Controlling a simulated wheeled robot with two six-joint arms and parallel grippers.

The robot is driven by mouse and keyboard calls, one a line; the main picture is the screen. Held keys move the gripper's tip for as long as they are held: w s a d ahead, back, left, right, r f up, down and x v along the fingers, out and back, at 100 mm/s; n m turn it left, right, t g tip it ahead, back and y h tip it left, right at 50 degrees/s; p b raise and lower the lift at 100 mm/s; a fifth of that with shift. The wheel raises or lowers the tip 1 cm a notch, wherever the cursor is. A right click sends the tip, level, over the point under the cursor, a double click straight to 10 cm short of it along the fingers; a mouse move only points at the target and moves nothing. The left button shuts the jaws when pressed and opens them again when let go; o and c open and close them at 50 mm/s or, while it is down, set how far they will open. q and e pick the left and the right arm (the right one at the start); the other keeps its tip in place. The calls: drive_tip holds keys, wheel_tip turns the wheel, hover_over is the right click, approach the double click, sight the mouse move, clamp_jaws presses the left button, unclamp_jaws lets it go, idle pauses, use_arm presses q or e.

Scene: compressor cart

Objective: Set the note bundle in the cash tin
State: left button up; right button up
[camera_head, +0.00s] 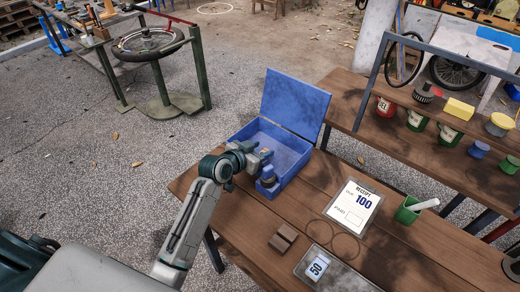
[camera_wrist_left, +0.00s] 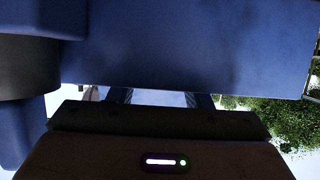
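The blue cash tin (camera_head: 294,178) stands on the wooden table with its lid (camera_head: 295,103) raised. My left gripper (camera_head: 264,158) is at the tin's near left side, over its rim. In the left wrist view its two fingers (camera_wrist_left: 160,98) stand apart, with a bright gap and no held thing visible between them. Blue surfaces fill most of that view. A dark blue round piece (camera_head: 268,182) sits at the tin's near corner. A white piece marked 50 (camera_head: 317,267) lies on a grey flat tray; I cannot tell whether it is the note bundle. My right gripper is not in view.
A receipt board marked 100 (camera_head: 355,205), a green cup (camera_head: 407,212) with a white roll and a brown block (camera_head: 283,238) are on the table. A shelf (camera_head: 440,100) with pots stands behind. Bare wood lies between the tin and the receipt board.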

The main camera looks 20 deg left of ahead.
use_arm(q)
drive_tip(key=shift+o, duration=0.5)
drive_tip(key=shift+r, duration=0.15)
drive_tip(key=shift+r+p, duration=0.3)
drive_tip(key=shift+r, duration=0.05)
drive_tip(key=shift+s+a+r, duration=0.1)
drive_tip(key=shift+s+r, duration=0.1)
drive_tip(key=b+v, duration=0.2)
drive_tip(key=v, duration=0.9)
drive_tip(key=shift+s+r, duration=0.2)
